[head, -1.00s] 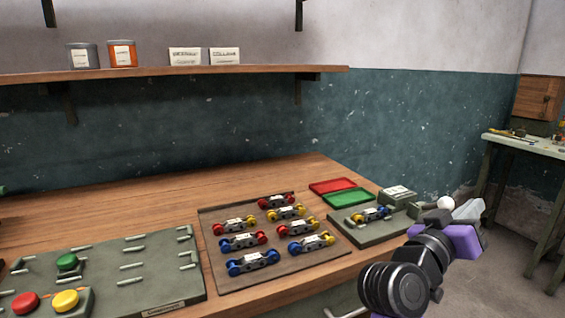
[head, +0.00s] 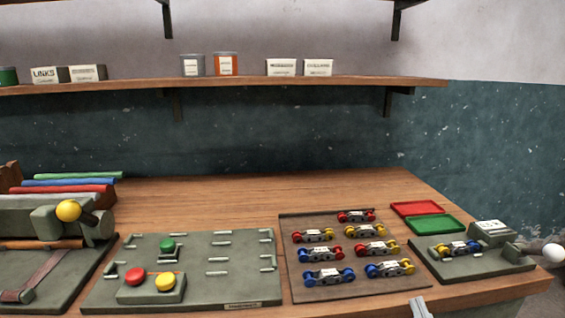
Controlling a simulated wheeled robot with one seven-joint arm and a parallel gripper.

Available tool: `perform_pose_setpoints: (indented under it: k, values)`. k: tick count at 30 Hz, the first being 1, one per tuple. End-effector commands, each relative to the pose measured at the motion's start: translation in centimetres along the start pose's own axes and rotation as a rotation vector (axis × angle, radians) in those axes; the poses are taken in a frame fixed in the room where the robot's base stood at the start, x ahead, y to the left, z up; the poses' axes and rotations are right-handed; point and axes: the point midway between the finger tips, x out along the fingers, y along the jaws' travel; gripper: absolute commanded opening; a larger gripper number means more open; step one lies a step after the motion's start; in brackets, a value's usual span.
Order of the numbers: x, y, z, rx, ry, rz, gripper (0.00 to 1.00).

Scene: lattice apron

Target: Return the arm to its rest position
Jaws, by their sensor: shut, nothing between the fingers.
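My gripper (head: 420,307) shows only as a small grey tip at the bottom edge of the head view, just below the brown tray (head: 318,292). It is shut and holds nothing. The rest of my arm is out of view. The tip is apart from the linked pieces on the tray, such as a blue-ended one (head: 329,277) and a blue-and-yellow one (head: 389,268).
A grey fixture (head: 515,266) with a white-knobbed lever (head: 552,253) stands at the right. Red (head: 416,208) and green (head: 434,223) trays lie behind it. A button board (head: 205,290) and a yellow-knobbed machine (head: 30,220) stand left. The bench's back middle is clear.

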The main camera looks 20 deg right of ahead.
Motion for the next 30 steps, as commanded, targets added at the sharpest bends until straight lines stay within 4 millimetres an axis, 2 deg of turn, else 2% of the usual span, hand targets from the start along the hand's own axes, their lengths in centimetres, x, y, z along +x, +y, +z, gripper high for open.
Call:
perform_pose_setpoints:
  k: [1,3,9,16,21,25,30]
  values:
    - [-1.9,-1.2,-0.3,0.036,0.003,-0.056,0.00]
    - [-4.3,-2.7,-0.8,0.095,0.014,-0.120,0.00]
    - [-11.5,-4.9,-2.0,0.267,0.002,-0.260,0.00]
    - [-19.4,-4.8,-2.8,0.431,-0.098,-0.362,0.00]
    - [-24.4,-4.4,-2.4,0.481,-0.226,-0.424,0.00]
    - [-27.1,-4.1,-2.0,0.469,-0.297,-0.463,0.00]
    - [-28.4,-3.9,-1.8,0.459,-0.332,-0.486,0.00]
